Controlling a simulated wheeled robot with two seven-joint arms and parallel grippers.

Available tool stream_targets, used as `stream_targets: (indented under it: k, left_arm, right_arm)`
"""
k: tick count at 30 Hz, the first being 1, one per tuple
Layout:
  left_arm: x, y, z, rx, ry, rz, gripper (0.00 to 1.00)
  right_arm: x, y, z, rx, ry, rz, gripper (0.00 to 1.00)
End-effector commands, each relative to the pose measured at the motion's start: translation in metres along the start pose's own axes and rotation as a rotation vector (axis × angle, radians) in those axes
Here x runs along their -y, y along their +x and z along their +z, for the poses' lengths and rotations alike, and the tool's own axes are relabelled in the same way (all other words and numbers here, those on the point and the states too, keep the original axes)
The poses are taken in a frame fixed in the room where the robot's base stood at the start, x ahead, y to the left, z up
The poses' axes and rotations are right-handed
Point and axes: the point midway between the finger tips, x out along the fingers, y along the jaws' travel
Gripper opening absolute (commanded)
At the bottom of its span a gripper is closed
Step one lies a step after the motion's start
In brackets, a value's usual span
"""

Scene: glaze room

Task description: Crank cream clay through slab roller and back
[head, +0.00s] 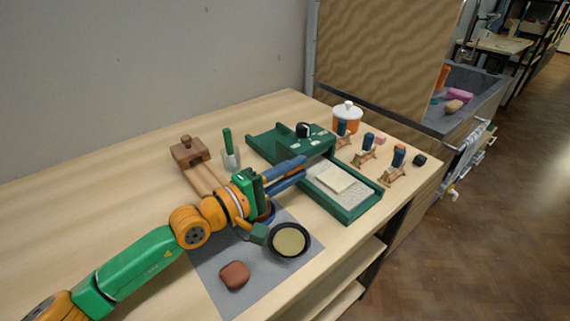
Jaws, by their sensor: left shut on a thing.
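The green slab roller (366,207) stands on the wooden table. The cream clay (336,178) lies as a flat slab on the pale bed at the roller's near right end, clear of the roller housing (313,146). My left gripper (303,168) reaches in from the left, beside the housing's near left side. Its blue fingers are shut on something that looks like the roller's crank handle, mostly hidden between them. My right gripper does not show.
A grey mat (222,268) holds a reddish-brown lump (234,275) and a round black-rimmed dish (290,240). The left table is clear.

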Motion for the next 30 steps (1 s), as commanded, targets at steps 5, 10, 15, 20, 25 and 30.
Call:
stream_targets:
  k: [5, 10, 15, 20, 25, 30]
  left_arm:
    - [0.004, 0.002, 0.0009, -0.005, 0.067, 0.0, 0.0]
    - [0.0059, 0.003, 0.0022, -0.005, 0.098, 0.0, 0.0]
    - [0.0064, 0.0033, 0.0024, -0.005, 0.11, 0.0, 0.0]
    - [0.0062, 0.0033, 0.0023, -0.006, 0.11, 0.001, 0.0]
    - [0.0061, 0.0032, 0.0023, -0.006, 0.109, 0.001, 0.33]
    - [0.0063, 0.0034, 0.003, -0.004, 0.108, 0.001, 0.52]
  right_arm:
    - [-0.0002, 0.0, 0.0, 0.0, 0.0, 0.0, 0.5]
    - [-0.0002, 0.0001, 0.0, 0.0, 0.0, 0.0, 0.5]
    - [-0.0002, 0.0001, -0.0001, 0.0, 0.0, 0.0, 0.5]
    - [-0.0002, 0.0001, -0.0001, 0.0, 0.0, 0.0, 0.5]
    - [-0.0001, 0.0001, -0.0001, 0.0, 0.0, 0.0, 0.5]
    - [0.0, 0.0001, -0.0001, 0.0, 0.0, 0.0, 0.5]
